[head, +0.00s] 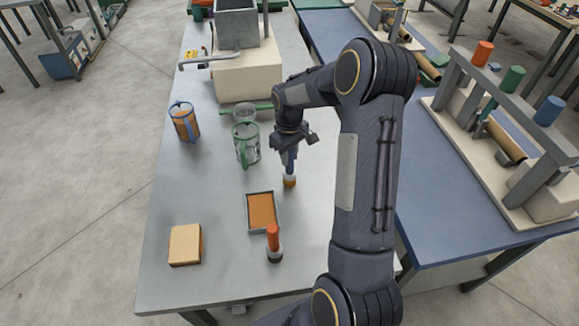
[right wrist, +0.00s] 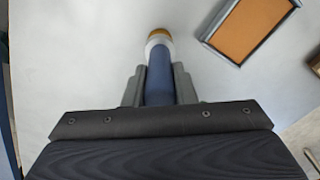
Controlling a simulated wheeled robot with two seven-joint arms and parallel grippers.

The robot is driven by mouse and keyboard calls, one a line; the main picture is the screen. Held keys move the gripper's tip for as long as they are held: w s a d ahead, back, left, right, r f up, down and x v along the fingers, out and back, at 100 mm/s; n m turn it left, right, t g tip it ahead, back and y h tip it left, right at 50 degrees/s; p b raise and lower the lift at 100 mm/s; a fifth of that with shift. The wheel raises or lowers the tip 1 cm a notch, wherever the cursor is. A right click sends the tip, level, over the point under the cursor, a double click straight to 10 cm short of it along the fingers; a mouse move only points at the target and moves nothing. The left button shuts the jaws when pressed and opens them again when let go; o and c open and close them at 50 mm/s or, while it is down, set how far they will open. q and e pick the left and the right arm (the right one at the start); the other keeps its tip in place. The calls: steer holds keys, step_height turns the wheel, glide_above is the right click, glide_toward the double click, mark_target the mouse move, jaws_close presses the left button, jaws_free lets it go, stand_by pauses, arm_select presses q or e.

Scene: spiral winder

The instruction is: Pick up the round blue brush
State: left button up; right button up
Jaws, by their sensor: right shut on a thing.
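The round blue brush (head: 290,180) has a blue handle, a pale collar and a tan bristle end. It stands bristles down over the grey table, in the head view just right of the middle. My right gripper (head: 289,156) is shut on its blue handle from above. In the right wrist view the brush (right wrist: 158,70) sits between the two fingers of the gripper (right wrist: 160,85), with the collar and bristles beyond the fingertips. I cannot tell whether the bristles touch the table. My left gripper is not in view.
A green-handled glass jug (head: 246,148) and an orange-filled jug (head: 185,122) stand left. A pale block machine (head: 247,75) is behind.

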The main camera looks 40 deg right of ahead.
steer(key=shift+r+p, duration=0.45)
steer(key=shift+r, duration=0.1)
step_height(320, 180, up, 3)
steer(key=shift+f+p, duration=0.15)
steer(key=shift+p, duration=0.8)
steer(key=s+a+r+p, duration=0.3)
steer(key=a+r, duration=0.6)
steer(key=a, duration=0.4)
steer(key=shift+s+a+p, duration=0.25)
steer(key=shift+s+p, duration=0.15)
steer(key=shift+p, duration=0.05)
